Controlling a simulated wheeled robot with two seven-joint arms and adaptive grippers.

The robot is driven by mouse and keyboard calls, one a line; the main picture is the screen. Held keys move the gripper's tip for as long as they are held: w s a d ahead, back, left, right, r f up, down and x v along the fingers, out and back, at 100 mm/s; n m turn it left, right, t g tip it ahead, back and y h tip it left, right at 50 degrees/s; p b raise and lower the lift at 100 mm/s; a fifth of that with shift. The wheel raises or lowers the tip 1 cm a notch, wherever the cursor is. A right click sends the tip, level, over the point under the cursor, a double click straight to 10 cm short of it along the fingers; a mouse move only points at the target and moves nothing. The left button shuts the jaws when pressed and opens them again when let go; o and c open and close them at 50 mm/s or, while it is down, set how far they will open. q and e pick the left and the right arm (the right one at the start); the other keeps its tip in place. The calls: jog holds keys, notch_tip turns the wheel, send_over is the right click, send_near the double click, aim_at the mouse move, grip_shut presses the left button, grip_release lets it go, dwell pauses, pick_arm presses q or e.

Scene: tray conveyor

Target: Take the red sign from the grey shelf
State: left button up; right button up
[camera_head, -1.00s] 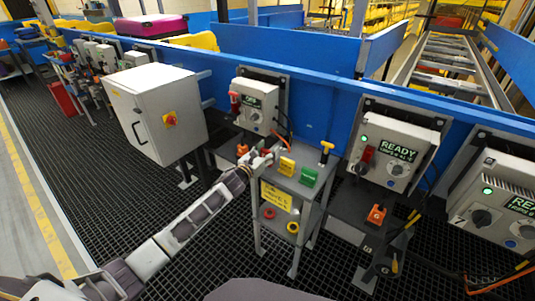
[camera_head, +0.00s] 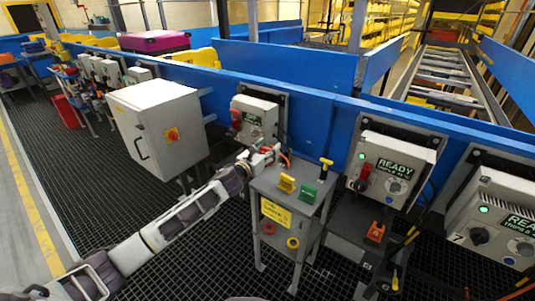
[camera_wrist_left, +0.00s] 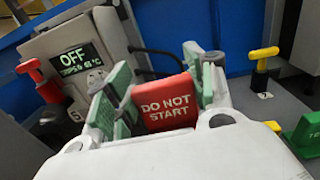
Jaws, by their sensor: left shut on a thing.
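The red sign, lettered DO NOT START (camera_wrist_left: 165,105), is between the green-padded fingers of my left gripper (camera_wrist_left: 158,95) in the left wrist view. The gripper is shut on it. In the head view my left gripper (camera_head: 268,155) is at the back left of the grey shelf's top (camera_head: 264,179), and the sign is mostly hidden there. I cannot tell whether the sign touches the shelf. My right gripper is not in view.
A yellow item (camera_head: 286,184) and a green item (camera_head: 307,194) stand on the shelf top. Behind is a control box reading OFF (camera_wrist_left: 75,65) with a red handle. Another box reading READY (camera_head: 392,168) is at the right. A grey cabinet (camera_head: 160,125) stands left.

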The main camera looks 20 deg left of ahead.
pick_arm(q)
jog(key=shift+r, duration=0.35)
jog(key=shift+r, duration=0.1)
dwell(0.4)
